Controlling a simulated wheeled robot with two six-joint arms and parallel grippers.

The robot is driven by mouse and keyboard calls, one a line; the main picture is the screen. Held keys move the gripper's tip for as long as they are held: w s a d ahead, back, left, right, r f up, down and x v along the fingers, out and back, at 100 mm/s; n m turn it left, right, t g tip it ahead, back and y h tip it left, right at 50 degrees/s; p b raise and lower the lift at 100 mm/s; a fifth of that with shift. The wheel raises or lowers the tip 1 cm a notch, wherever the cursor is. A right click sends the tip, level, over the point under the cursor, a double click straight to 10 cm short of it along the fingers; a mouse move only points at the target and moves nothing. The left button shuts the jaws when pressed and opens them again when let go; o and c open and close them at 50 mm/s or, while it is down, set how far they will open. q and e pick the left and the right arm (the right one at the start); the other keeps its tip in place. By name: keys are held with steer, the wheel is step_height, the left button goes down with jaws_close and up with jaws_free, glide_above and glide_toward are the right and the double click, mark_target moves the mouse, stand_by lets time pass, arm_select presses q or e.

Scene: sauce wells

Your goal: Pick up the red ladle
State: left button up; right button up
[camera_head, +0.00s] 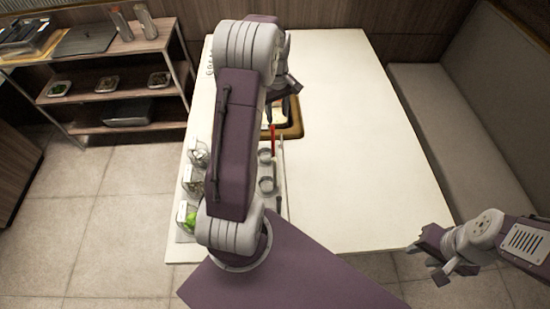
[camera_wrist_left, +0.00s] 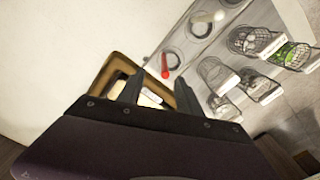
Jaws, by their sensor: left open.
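The red ladle (camera_head: 272,140) shows as a thin red handle beside the brown-rimmed tray, partly covered by my left arm. In the left wrist view its red handle (camera_wrist_left: 165,66) stands at a round well, just beyond my fingers; its bowl is hidden. My left gripper (camera_head: 282,106) is over the brown-rimmed tray, apart from the ladle. In the left wrist view its two fingers (camera_wrist_left: 158,90) are spread with nothing held between them. My right gripper (camera_head: 430,258) is empty, off the table's front right corner, with its fingers apart.
The brown-rimmed tray (camera_head: 294,131) lies below my left gripper. Grey wells (camera_head: 267,186) and clear containers (camera_head: 187,216) line the table's left side. A white-ended utensil (camera_wrist_left: 206,17) rests at another well. The table's right half (camera_head: 365,150) is clear.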

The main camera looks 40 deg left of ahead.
mark_target(272, 126)
arm_select(q)
steer(key=shift+s+a+f, duration=0.2)
steer(key=shift+s+a, duration=0.05)
steer(key=shift+a, duration=0.4)
steer(key=shift+s+a+f, duration=0.15)
steer(key=shift+s+a, duration=0.1)
steer(key=shift+a, duration=0.35)
steer(key=f, duration=0.2)
steer(key=d+f, duration=0.1)
steer(key=shift+w+p, duration=0.3)
steer(key=shift+d+f, duration=0.15)
steer(key=shift+f, duration=0.3)
steer(key=f, duration=0.2)
steer(key=f+p, duration=0.1)
steer(key=f, duration=0.1)
steer(key=shift+s+a+f, duration=0.1)
steer(key=shift+s+a, duration=0.1)
steer(key=shift+a, duration=0.15)
steer(key=shift+w+d+f, duration=0.1)
steer(key=shift+w+f, duration=0.1)
steer(key=shift+f, duration=0.05)
steer(key=shift+s, duration=0.1)
jaws_close()
arm_select(e)
steer(key=shift+s+a+r, duration=0.15)
steer(key=shift+a+r, duration=0.2)
steer(key=shift+r, duration=0.15)
steer(key=shift+s+a+r, duration=0.15)
steer(key=shift+a+r, duration=0.15)
steer(key=shift+r, duration=0.2)
